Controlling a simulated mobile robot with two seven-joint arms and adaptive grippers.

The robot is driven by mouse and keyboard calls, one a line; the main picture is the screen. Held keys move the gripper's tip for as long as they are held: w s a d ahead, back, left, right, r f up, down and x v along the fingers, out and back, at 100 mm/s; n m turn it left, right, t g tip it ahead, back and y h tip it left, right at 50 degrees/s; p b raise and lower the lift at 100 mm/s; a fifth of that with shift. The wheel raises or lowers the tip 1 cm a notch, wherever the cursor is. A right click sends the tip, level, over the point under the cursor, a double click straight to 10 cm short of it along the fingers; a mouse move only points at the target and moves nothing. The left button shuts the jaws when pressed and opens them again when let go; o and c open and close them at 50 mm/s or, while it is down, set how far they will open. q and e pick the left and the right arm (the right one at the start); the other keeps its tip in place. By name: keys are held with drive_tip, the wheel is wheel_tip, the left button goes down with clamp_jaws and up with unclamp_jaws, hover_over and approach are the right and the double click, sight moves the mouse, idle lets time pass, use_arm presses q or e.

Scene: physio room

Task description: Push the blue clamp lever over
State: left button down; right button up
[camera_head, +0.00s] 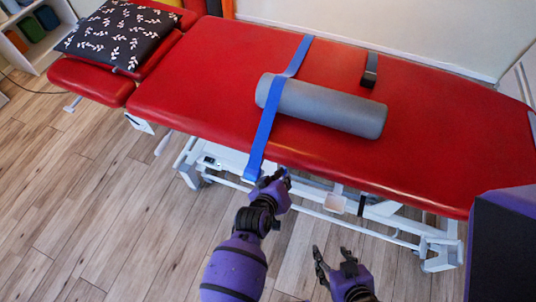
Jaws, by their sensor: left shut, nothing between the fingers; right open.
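A blue strap (263,137) runs across the red treatment table (190,80) and over a grey foam roller (345,110), then down over the near edge. A small blue piece (284,171), perhaps the clamp lever, shows at the tip of my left gripper (277,178); its shape is mostly hidden. My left gripper is shut at the table's near edge, just right of the strap's lower end. I cannot tell whether it touches the blue piece. My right gripper (334,264) is open and empty, lower right, over the floor.
A patterned cushion (118,33) lies at the table's left end. A dark strap (370,70) lies behind the roller. White table frame parts (390,216) stand below the near edge. A dark and purple block (503,245) fills the right edge. Wooden floor (110,220) is clear at left.

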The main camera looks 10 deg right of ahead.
idle(0.8)
use_arm(q)
drive_tip(key=shift+w+a, duration=0.45)
drive_tip(key=shift+w, duration=0.2)
use_arm(e)
drive_tip(key=shift+r, duration=0.1)
